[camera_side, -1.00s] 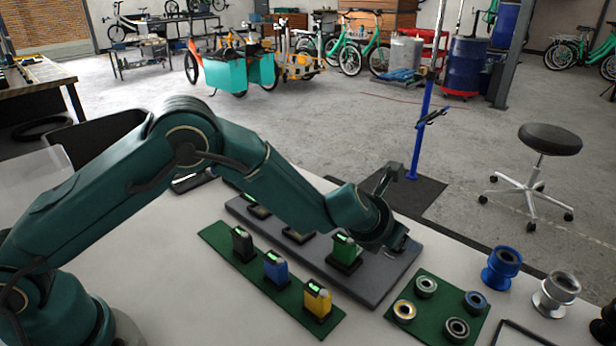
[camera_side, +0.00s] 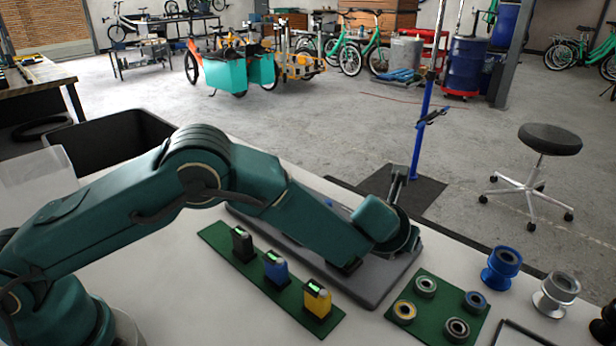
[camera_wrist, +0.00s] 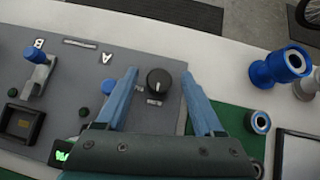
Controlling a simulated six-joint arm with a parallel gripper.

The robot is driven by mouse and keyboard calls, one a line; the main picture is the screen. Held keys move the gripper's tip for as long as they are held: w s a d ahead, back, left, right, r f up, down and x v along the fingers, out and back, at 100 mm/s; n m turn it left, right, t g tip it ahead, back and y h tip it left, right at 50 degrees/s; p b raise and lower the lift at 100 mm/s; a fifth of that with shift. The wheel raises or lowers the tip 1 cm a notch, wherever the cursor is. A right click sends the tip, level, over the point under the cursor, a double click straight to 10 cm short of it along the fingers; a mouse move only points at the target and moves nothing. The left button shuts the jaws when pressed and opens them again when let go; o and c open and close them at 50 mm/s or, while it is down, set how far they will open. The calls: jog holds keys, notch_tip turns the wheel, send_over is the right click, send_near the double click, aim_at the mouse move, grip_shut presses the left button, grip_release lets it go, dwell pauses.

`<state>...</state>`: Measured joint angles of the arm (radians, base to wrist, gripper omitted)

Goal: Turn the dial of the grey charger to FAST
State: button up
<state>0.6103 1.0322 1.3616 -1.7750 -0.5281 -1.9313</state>
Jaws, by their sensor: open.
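The grey charger (camera_side: 382,290) is a flat grey panel on the bench, mostly covered by my arm in the side view. In the wrist view the charger (camera_wrist: 95,75) carries a round black dial (camera_wrist: 159,82) with a pale pointer mark. I cannot tell how high the fingertips are above the panel. In the side view my arm hides the dial and fingers.
The charger also bears a blue-and-grey lever (camera_wrist: 38,75), letters A and B, and a black socket (camera_wrist: 20,122). A green mat (camera_side: 245,265) holds black, blue and yellow batteries. Another green mat (camera_side: 440,310) with several rings, and a blue spool (camera_side: 502,268), stand right.

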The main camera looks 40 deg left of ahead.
jog(key=shift+s+d, duration=0.1)
jog(key=v, duration=0.4)
jog(key=shift+s+d+r, duration=0.1)
jog(key=shift+s+r, duration=0.05)
jog(key=a+r+m+t+h, duration=0.1)
jog(key=a+r+m+t, duration=0.2)
jog(key=r, duration=1)
jog(key=s+a+r+m+t+h, duration=0.1)
jog(key=a+r+m, duration=0.3)
jog(key=r, duration=1)
jog(key=shift+a+t+h, duration=0.3)
jog(key=shift+a+t, duration=0.6)
jog(key=shift+a, duration=0.45)
jog(key=shift+s, duration=0.1)
